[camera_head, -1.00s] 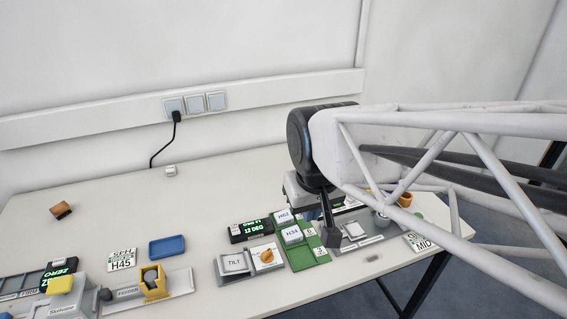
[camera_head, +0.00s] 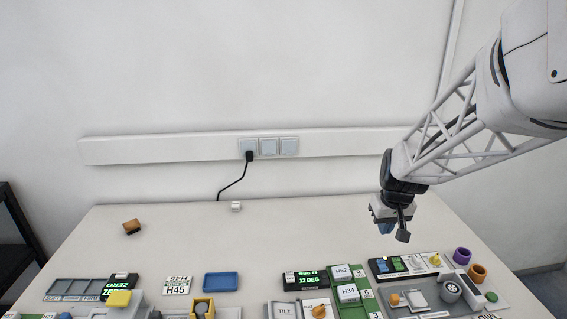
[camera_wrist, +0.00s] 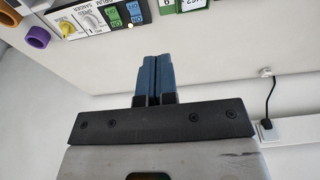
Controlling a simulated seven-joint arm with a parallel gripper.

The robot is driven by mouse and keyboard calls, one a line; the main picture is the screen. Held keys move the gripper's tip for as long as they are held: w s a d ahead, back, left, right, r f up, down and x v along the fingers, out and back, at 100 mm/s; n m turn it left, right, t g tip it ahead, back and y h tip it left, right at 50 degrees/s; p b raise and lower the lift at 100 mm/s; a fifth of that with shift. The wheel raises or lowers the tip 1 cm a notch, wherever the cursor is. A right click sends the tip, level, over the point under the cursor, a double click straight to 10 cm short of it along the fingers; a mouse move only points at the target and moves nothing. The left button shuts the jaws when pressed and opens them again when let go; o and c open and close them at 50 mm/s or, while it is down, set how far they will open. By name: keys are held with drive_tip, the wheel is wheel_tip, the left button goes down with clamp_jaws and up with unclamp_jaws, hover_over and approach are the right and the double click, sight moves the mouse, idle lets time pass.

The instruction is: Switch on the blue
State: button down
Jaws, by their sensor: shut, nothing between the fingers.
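A drum sander panel (camera_wrist: 95,20) shows upside down at the top left of the wrist view. On it are a blue switch (camera_wrist: 135,12) and a green switch (camera_wrist: 114,17) side by side, then a speed dial (camera_wrist: 88,21) and a yellow knob (camera_wrist: 67,29). In the head view the panel (camera_head: 420,266) stands at the right of the table, its switches small. My gripper (camera_head: 403,236) hangs above and behind this panel, touching nothing. Its blue fingers (camera_wrist: 153,78) are together and empty in the wrist view. I cannot read the switches' positions.
Purple (camera_head: 461,256) and orange (camera_head: 478,272) rings stand right of the panel. A green block with white H62 and H34 pieces (camera_head: 347,292) is to its left. A blue tray (camera_head: 221,281) lies further left. The rear table is mostly clear.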

hover_over(381, 260)
drive_tip(key=s, duration=0.3)
wheel_tip(381, 260, down, 6)
drive_tip(key=shift+w+r, duration=0.1)
drive_tip(key=shift+w+f, duration=0.4)
drive_tip(key=shift+f, duration=1.9)
drive_tip(key=shift+w+f, duration=0.4)
drive_tip(key=shift+f, duration=1.85)
drive_tip(key=shift+w+f, duration=0.4)
drive_tip(key=shift+f, duration=1.9)
